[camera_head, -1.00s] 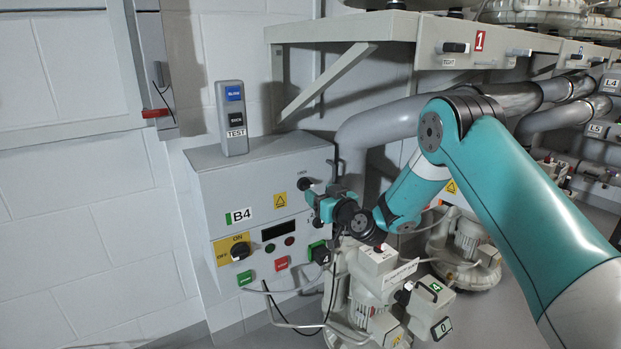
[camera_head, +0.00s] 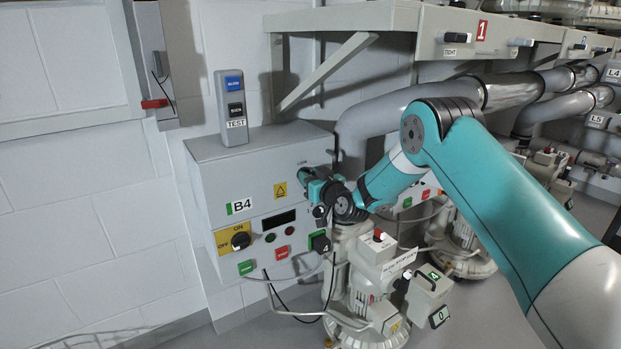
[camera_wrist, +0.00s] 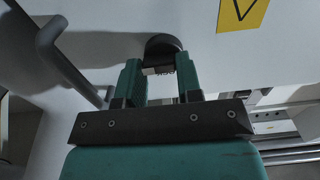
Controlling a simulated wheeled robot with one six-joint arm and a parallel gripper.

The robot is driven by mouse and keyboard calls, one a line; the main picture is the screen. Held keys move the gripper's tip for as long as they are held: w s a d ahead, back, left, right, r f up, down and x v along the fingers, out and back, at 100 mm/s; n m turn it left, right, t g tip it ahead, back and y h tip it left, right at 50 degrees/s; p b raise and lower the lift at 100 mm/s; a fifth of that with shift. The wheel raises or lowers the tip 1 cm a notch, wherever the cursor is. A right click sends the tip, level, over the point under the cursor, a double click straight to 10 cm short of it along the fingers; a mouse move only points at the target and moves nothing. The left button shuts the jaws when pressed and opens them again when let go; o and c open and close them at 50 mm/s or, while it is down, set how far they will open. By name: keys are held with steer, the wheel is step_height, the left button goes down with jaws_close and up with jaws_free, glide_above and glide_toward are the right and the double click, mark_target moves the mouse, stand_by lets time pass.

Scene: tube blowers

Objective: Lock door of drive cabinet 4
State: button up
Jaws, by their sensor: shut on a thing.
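The drive cabinet (camera_head: 215,180), a grey box marked B4 with a green bar, stands against the wall at left centre in the head view. My gripper (camera_head: 309,178) is at the upper right of its front face. In the wrist view my gripper (camera_wrist: 162,82) has its two green fingers on either side of a dark round knob (camera_wrist: 163,42) on the pale cabinet face, and is shut on it. In the head view my gripper hides most of this knob. The small label above the knob is too small to read surely.
Lower on the cabinet front are a black OFF/ON switch (camera_head: 240,240), a green button (camera_head: 246,267) and a red button (camera_head: 282,252). A blower (camera_head: 365,275) stands right of the cabinet. A shelf with a diagonal bracket (camera_head: 328,72) is above. A TEST box (camera_head: 232,112) sits on top.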

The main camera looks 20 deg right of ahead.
steer(key=shift+f+n+b, duration=0.1)
steer(key=shift+n+b, duration=0.2)
steer(key=shift+b, duration=0.15)
steer(key=n+b, duration=0.5)
steer(key=b, duration=0.2)
steer(key=n+b, duration=0.6)
steer(key=b, duration=0.2)
steer(key=n+b, duration=0.6)
steer(key=b, duration=0.1)
steer(key=shift+s+a, duration=0.15)
steer(key=shift+a, duration=0.25)
steer(key=shift+n+b, duration=0.3)
steer(key=o, duration=0.9)
steer(key=shift+o, duration=0.2)
